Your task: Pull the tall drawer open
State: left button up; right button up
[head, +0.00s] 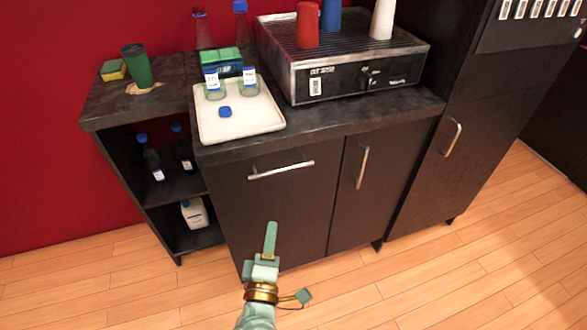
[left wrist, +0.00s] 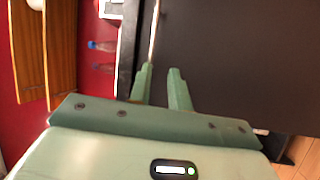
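A dark, tall front panel of the low cabinet (head: 268,208) bears a horizontal metal bar handle (head: 281,170) near its top. The panel looks shut, flush with its neighbour. My left gripper (head: 271,228) shows low in front of this panel, apart from and below the handle in the head view. In the left wrist view the fingers of my left gripper (left wrist: 160,72) stand a little apart with nothing between them. The thin handle (left wrist: 155,32) shows beyond the fingertips, nearly in line with the left-hand finger. My right gripper is in neither view.
A narrower front with a vertical handle (head: 361,167) adjoins on the right, then a tall dark cabinet (head: 462,145). A white tray (head: 258,122) with bottles lies on the counter. Open shelves (head: 178,188) stand at left. The wooden floor (head: 360,290) in front is clear.

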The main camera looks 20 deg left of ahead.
pick_arm(q)
jog(key=r+n, duration=0.1)
jog(key=y+b, duration=0.1)
send_near(279, 171)
jog(key=x, duration=0.3)
jog(key=b+x, duration=0.1)
jog(key=x, duration=0.3)
jog(key=b+x, duration=0.1)
jog(key=x, duration=0.2)
jog(key=shift+w+f, duration=0.25)
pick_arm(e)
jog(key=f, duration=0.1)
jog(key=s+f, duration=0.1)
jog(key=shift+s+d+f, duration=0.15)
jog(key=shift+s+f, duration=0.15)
pick_arm(q)
grip_shut()
